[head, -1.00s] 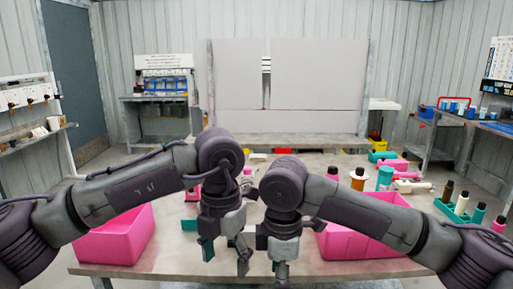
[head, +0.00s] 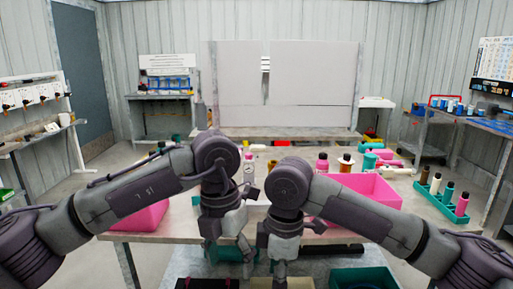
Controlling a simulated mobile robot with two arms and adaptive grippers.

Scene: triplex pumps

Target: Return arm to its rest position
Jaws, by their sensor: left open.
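Both my arms reach in from the sides, bent at the middle, with their grippers hanging down near the picture centre. My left gripper (head: 246,250) is open and shows no object between its fingers. It hangs in front of the table's front edge. My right gripper (head: 280,268) hangs just to its right, pointing down. Its fingertips are small and partly run into the background, so I cannot tell whether it is open or shut.
A grey table (head: 170,228) stands ahead. It carries a pink bin (head: 372,187) at right, another pink bin (head: 140,217) partly behind my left arm, bottles, and a teal rack (head: 446,207). Dark bins (head: 365,279) sit low in front. Shelves line the side walls.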

